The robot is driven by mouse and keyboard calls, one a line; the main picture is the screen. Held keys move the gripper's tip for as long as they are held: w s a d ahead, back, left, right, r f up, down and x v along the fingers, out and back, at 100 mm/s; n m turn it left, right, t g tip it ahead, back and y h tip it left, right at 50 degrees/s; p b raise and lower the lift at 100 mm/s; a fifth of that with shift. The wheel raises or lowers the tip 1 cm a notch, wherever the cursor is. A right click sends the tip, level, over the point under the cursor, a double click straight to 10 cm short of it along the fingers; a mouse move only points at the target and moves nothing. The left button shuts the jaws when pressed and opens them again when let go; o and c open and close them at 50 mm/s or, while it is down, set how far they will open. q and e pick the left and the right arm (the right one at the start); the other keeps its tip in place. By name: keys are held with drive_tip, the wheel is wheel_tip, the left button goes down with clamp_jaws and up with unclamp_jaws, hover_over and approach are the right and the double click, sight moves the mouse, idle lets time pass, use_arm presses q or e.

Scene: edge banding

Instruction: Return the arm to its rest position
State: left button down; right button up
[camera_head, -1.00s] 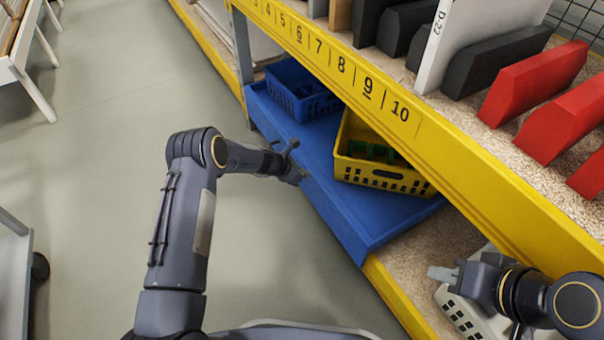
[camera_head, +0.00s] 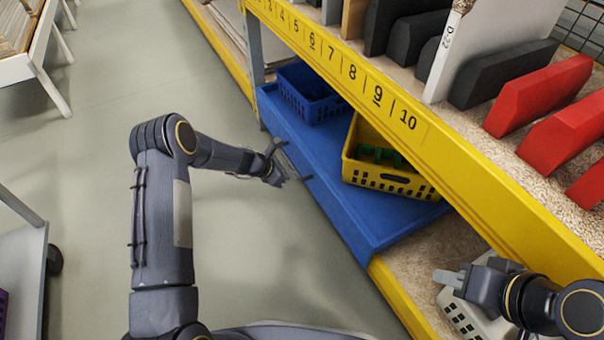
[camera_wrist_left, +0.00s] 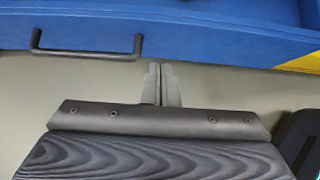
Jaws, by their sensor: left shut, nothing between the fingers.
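My left gripper (camera_head: 286,174) is shut and empty, held over the grey floor just off the front edge of the blue pull-out shelf (camera_head: 350,222). In the left wrist view its two fingers (camera_wrist_left: 161,72) lie together, pointing toward the shelf's blue front, with a gap of floor in between. A dark bar handle (camera_wrist_left: 85,52) on that front is left of the fingers. My right gripper (camera_head: 452,278) is at the lower right, over a white basket (camera_head: 462,318); its finger opening is not clear.
A blue basket (camera_head: 305,95) and a yellow basket (camera_head: 395,182) with green items stand on the blue shelf. The yellow numbered rack beam (camera_head: 450,150) runs above, with red and dark boards on the upper shelf. A grey cart (camera_head: 22,265) stands at left. Open floor surrounds my left arm.

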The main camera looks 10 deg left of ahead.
use_arm(q)
drive_tip(key=shift+p+v, duration=0.35)
drive_tip(key=shift+v, duration=1.4)
drive_tip(key=s+a+r+m, duration=0.1)
drive_tip(key=s+r+m, duration=0.55)
drive_tip(key=r, duration=0.65)
drive_tip(key=s+a+r+m, duration=0.2)
drive_tip(key=s+r+m, duration=0.3)
drive_tip(key=s+r, duration=0.5)
drive_tip(key=s+a+r+m+y, duration=0.15)
drive_tip(key=s+m, duration=0.45)
drive_tip(key=s, duration=0.6)
drive_tip(key=s+r+m+y, duration=0.25)
drive_tip(key=s+m, duration=0.35)
drive_tip(key=s, duration=0.5)
wheel_tip(320, 180, up, 31)
drive_tip(key=p, duration=3)
drive_tip(key=shift+h, duration=0.3)
drive_tip(key=shift+d+r, duration=0.1)
